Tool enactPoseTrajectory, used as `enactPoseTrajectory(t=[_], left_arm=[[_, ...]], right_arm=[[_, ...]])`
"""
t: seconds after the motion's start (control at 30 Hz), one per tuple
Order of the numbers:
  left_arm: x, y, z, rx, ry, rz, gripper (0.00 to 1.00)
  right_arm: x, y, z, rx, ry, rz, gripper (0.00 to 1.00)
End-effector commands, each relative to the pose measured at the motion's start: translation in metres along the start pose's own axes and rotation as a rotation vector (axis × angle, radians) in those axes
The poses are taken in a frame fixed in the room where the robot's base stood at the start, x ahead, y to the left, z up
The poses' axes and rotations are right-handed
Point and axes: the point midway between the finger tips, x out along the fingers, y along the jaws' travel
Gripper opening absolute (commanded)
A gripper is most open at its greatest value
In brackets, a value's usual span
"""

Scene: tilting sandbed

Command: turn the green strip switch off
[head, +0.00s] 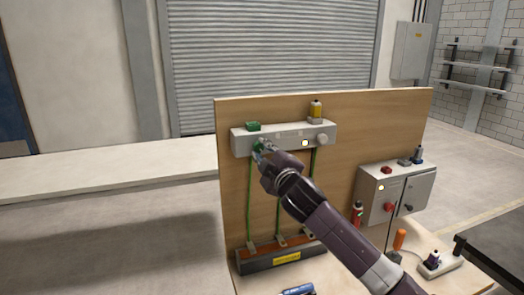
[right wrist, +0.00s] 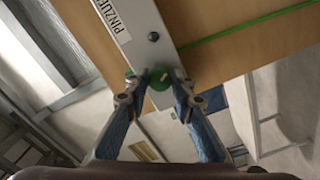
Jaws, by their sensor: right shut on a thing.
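A light grey strip box (head: 285,136) is mounted high on the front of an upright wooden board. A round green knob (head: 258,146) sits near the strip's left end, partly hidden by my gripper. In the right wrist view the green knob (right wrist: 161,78) has a short white mark, slanted. My right gripper (head: 264,150) is shut on the green knob, one finger on each side, as the right wrist view (right wrist: 160,88) shows. My left gripper is not in view.
The wooden board (head: 232,180) stands on a table. A yellow-topped lamp (head: 316,109), a pale light (head: 305,143) and a grey knob (head: 322,138) are on the strip's right. A grey control box (head: 410,190) and a power strip (head: 440,264) stand further right.

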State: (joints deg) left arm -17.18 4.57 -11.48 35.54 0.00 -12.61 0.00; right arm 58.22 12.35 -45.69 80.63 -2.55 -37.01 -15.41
Motion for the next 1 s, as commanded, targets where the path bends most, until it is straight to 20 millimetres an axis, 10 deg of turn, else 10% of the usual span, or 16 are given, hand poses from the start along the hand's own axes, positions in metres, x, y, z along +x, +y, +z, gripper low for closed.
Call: enactPoseTrajectory(t=[0.2, 0.23, 0.4, 1.0], left_arm=[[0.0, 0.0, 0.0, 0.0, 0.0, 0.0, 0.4], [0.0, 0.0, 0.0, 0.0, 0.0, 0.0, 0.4], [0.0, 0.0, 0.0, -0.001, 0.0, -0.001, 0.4], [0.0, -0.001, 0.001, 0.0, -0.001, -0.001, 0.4]], right_arm=[[0.0, -0.001, 0.0, -0.003, -0.001, -0.001, 0.0], [0.0, -0.001, 0.001, -0.003, -0.001, -0.001, 0.23], [0.0, -0.001, 0.0, -0.001, -0.001, -0.001, 0.4], [-0.033, -0.001, 0.001, 0.0, 0.001, -0.001, 0.4]])
